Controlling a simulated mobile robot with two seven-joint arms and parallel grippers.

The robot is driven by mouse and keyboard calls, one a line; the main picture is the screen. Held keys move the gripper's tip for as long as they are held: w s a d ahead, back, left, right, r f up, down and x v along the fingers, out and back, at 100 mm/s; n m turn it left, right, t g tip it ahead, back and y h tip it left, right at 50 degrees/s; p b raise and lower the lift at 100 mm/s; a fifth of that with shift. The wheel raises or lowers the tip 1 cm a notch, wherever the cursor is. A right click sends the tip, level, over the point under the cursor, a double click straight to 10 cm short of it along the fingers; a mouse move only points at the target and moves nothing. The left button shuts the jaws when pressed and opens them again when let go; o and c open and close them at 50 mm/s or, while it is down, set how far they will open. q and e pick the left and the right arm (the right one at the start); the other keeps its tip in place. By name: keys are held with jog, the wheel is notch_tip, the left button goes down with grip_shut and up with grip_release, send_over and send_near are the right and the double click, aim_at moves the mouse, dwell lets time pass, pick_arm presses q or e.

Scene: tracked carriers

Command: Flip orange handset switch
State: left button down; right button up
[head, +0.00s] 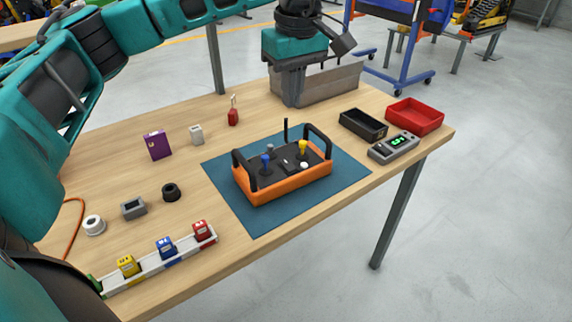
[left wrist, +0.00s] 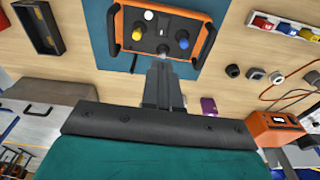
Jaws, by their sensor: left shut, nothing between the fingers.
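The orange handset (head: 290,186) sits on a blue mat (head: 240,213), with black handles at both ends. Its black top carries a blue stick (head: 265,160), a yellow stick (head: 303,148), a grey-topped stick, a white button and a small dark block (head: 289,163) that may be the switch. The left wrist view shows the handset (left wrist: 207,45) from above, beyond the fingers. My left gripper (head: 291,103) is shut and empty, pointing down behind the handset and apart from it; its fingers also show in the left wrist view (left wrist: 161,68). My right gripper is not in view.
A black tray (head: 362,125), a red tray (head: 414,116) and a grey meter (head: 393,147) stand at the right. A grey bin (head: 345,86) is behind. Small parts and a rail with coloured blocks (head: 165,262) lie at the left and front.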

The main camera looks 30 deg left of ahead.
pick_arm(q)
jog(key=shift+s+r, duration=0.1)
dwell(0.3)
jog(key=b, duration=0.2)
send_near(285, 160)
jog(key=f, duration=0.6)
jog(key=shift+a+f, duration=0.25)
jog(key=shift+f, duration=0.15)
jog(key=shift+f, duration=0.1)
